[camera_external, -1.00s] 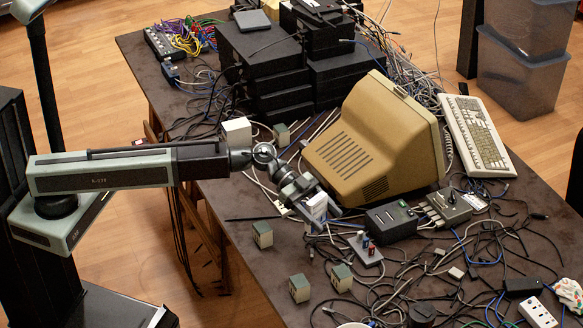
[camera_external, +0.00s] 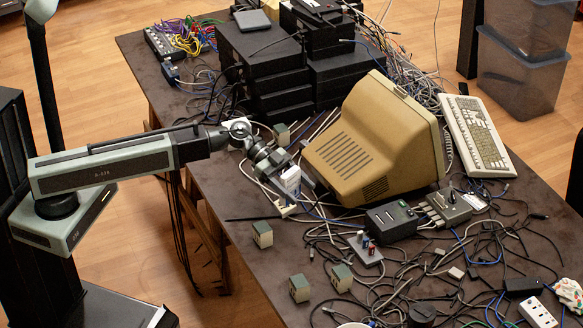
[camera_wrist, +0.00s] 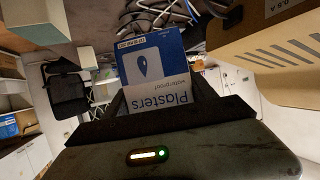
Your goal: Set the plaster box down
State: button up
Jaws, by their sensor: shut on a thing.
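The plaster box (camera_wrist: 153,72) is blue and white and reads "Plasters" upside down in the wrist view. It also shows in the outside view as a small white box (camera_external: 290,180) at the end of my arm. My gripper (camera_external: 290,186) is shut on it, just left of the beige monitor (camera_external: 372,142). The box looks raised above the dark table (camera_external: 232,192), but the gap beneath it is hard to judge.
Small green-and-beige blocks (camera_external: 262,235) stand on the table's near left part. A grey switch box (camera_external: 366,248) and a black box (camera_external: 391,219) stand to the right. Loose cables cover much of the table. A bare strip runs along the left edge.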

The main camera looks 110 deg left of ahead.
jog(key=s+a+n+t+y, duration=0.1)
jog(key=s+a+n+y, duration=0.35)
jog(key=s+a, duration=1.45)
jog(key=f+b, duration=0.3)
jog(key=w+f+b, duration=0.1)
jog(key=f+b, duration=0.2)
jog(key=a+f+b, duration=0.1)
jog(key=f+b, duration=0.2)
jog(key=shift+w+a+f, duration=0.1)
jog(key=shift+w+f, duration=0.1)
jog(key=shift+w, duration=0.1)
jog(key=shift+r, duration=0.25)
jog(key=shift+f, duration=0.15)
jog(key=o, duration=1.3)
